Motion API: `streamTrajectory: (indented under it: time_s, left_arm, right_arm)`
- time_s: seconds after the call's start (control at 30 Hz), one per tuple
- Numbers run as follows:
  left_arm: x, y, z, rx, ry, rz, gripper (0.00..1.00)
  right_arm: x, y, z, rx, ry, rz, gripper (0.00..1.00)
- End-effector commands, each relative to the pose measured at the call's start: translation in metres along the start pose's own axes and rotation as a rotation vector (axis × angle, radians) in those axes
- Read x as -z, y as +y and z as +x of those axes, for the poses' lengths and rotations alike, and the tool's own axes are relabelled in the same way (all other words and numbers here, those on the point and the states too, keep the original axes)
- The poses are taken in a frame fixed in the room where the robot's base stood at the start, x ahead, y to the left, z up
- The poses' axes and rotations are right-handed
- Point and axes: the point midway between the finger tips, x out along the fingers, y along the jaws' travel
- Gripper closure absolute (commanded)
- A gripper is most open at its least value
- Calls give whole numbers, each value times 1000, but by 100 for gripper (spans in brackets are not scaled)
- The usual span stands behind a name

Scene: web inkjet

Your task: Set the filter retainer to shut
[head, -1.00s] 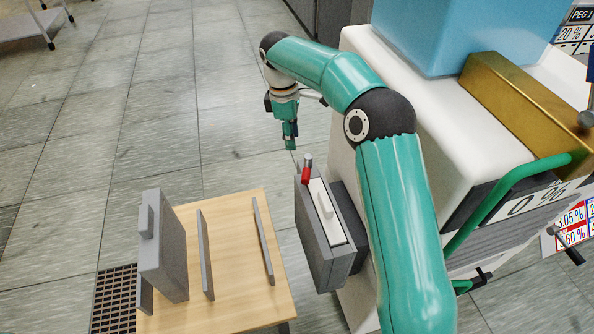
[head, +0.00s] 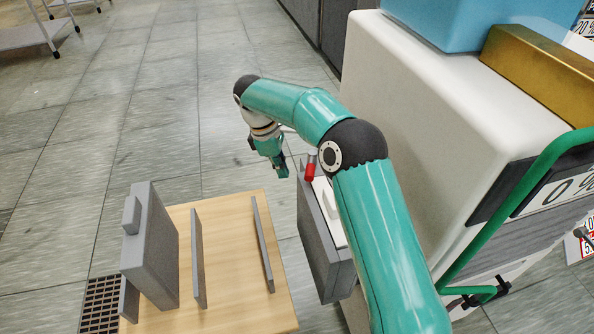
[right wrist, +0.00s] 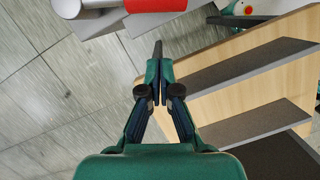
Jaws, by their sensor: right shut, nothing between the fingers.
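The filter retainer appears to be the small lever with a red grip (head: 311,168) and grey tip, at the far end of the grey filter housing (head: 318,252). A white filter piece with a raised handle (head: 331,206) sits in the housing, partly hidden by my right arm. In the right wrist view, the red grip (right wrist: 155,4) is cut off by the top edge. My right gripper (head: 283,173) is shut and empty, pointing down just left of the red grip with a small gap. Its closed fingertips (right wrist: 157,58) show below the red grip. My left gripper does not show.
A wooden stand (head: 232,260) with upright grey plates is at the lower left, close to the housing. A thick grey block (head: 152,245) stands on its left side. The white machine body (head: 425,130) rises on the right. Open floor lies beyond the gripper.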

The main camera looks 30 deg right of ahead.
Motion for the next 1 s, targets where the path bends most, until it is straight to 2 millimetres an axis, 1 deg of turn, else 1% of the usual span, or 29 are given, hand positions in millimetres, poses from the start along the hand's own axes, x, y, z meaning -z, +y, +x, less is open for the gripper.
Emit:
streamTrajectory:
  time_s: [0.03, 0.1, 0.2, 0.3, 0.77, 0.87, 1.0]
  left_arm:
    - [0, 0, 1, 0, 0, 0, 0]
    - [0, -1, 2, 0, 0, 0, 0]
    - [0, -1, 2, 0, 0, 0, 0]
    - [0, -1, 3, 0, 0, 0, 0]
    - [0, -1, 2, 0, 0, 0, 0]
    - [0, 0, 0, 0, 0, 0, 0]
    - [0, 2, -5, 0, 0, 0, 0]
  right_arm:
    - [-10, 1, 0, -1, 1, 4, 100]
    - [-20, 0, -1, -1, 2, 3, 100]
    - [-31, 0, -1, 0, 1, 3, 100]
    - [-38, 0, -1, 1, 1, 1, 100]
    - [-42, 0, -1, -3, 1, -12, 100]
    - [-46, -2, -1, -16, -1, -66, 100]
    - [-56, -6, 0, -51, 0, -199, 100]
